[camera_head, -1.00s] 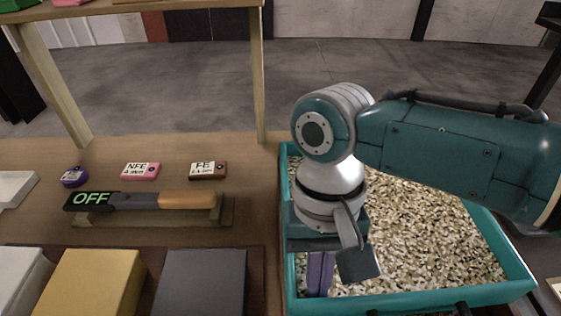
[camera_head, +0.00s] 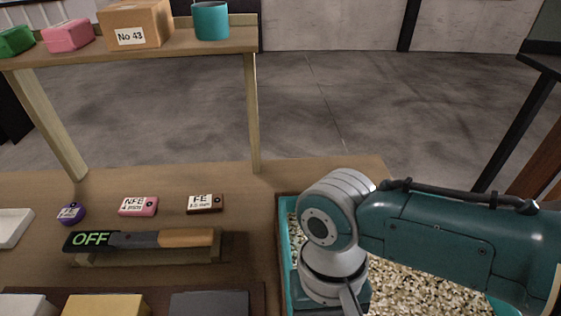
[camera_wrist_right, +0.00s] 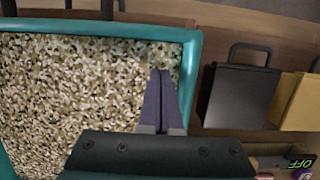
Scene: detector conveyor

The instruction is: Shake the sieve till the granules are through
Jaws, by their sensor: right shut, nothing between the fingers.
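A teal-rimmed tray (camera_head: 285,240) filled with pale, speckled granules (camera_head: 430,292) stands at the right of the bench. In the right wrist view its teal rim (camera_wrist_right: 188,60) and granules (camera_wrist_right: 60,90) fill the left half. The granules hide any mesh, so I cannot tell whether this is the sieve. My right gripper (camera_wrist_right: 161,73) is shut and empty, its purple fingers over the granules beside the rim. In the head view my right wrist covers part of the tray, and the fingers are out of frame. My left gripper is not in view.
A black-and-wood detector wand (camera_head: 160,239) reading OFF lies on a wooden rest. Labelled pink (camera_head: 138,206), brown (camera_head: 205,203) and purple (camera_head: 71,214) pieces lie behind it. A shelf (camera_head: 150,48) stands at the back left. Dark (camera_wrist_right: 238,97) and yellow (camera_wrist_right: 298,102) handled boxes sit beside the tray.

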